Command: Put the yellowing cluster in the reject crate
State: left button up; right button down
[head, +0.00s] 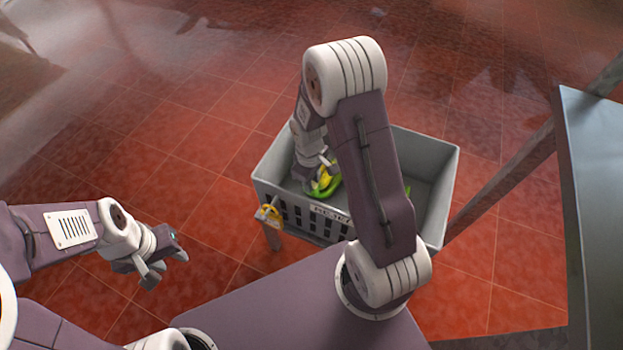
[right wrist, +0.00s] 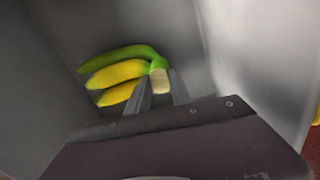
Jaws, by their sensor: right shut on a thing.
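The yellowing cluster is a small bunch of green and yellow bananas (right wrist: 120,75); it also shows in the head view (head: 325,185), partly covered by my right arm. My right gripper (right wrist: 160,88) is shut on its pale stem, and the fruit hangs to the left of the fingers in the wrist view. Gripper and cluster are inside the grey crate (head: 435,165), between its walls. Whether the cluster touches the crate floor is unclear. My left gripper (head: 167,270) is open and empty, left of the crate.
A bit of green (head: 407,190) shows in the crate beside my right arm; what it is cannot be told. Red tiled floor lies open at the left.

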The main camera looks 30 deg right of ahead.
jog(key=shift+f, duration=0.4)
dwell(0.4)
jog(key=c, duration=1.1)
grip_release()
jog(key=shift+r, duration=0.1)
jog(key=r+p, duration=0.2)
jog(key=r, duration=0.2)
jog(key=r+p, duration=0.2)
jog(key=r, duration=0.2)
jog(key=shift+s+a+p, duration=0.15)
jog(key=shift+a+p, duration=0.05)
jog(key=shift+p, duration=0.1)
jog(key=shift+r, duration=0.5)
notch_tip(320, 180, up, 17)
jog(key=p, duration=1.7)
jog(key=shift+r+p, duration=0.1)
jog(key=shift+p, duration=0.3)
